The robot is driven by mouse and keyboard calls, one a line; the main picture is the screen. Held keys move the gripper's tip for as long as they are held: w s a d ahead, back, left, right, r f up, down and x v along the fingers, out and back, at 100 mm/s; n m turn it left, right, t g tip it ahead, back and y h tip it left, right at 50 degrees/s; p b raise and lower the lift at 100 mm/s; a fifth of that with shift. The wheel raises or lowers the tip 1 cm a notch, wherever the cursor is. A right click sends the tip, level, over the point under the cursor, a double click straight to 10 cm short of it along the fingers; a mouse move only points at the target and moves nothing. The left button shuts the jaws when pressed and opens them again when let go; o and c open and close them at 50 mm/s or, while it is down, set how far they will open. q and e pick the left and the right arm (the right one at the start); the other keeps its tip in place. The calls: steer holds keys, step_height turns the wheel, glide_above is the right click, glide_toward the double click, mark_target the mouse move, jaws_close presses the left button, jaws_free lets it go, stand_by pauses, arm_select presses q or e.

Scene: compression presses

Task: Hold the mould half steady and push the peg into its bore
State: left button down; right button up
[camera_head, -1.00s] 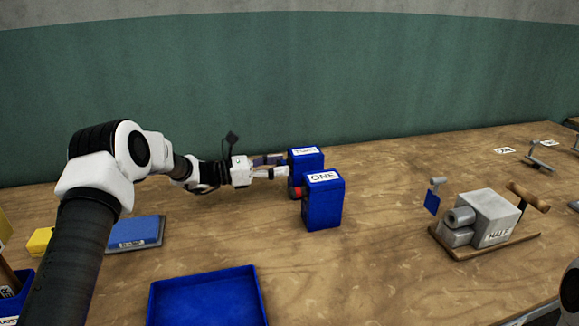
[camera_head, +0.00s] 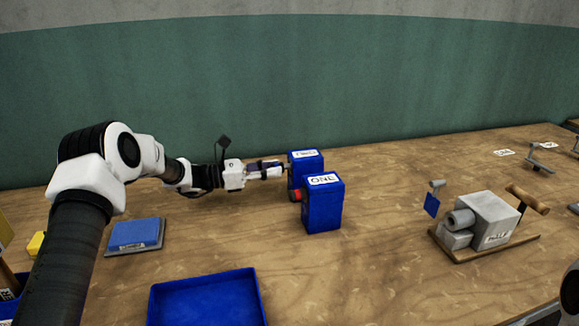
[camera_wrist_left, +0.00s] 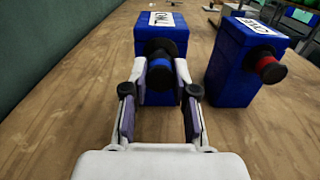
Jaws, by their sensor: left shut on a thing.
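A grey mould half (camera_head: 484,219), a block with its label partly legible, sits on a wooden board at the right in the head view. Stubby grey cylinders (camera_head: 461,217) are on its left face; I cannot tell which is a peg or a bore. My left gripper (camera_head: 285,168) is at the blue box labelled TWO (camera_head: 306,161), far from the mould half. In the left wrist view its fingers (camera_wrist_left: 161,66) are shut on that box's black knob (camera_wrist_left: 162,46), which has a blue band.
The blue box ONE (camera_head: 323,208), with a red-and-black knob (camera_wrist_left: 269,68), stands close beside TWO. An empty blue tray (camera_head: 207,281) lies in front, and a blue pad (camera_head: 134,233) lies left. A wooden T-handle (camera_head: 528,198) stands behind the mould half.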

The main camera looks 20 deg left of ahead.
arm_select(q)
steer(key=shift+s+a, duration=0.15)
steer(key=shift+a, duration=0.05)
steer(key=shift+p+v, duration=0.3)
steer(key=shift+v, duration=1.4)
steer(key=shift+s, duration=0.1)
steer(key=shift+v, duration=1.95)
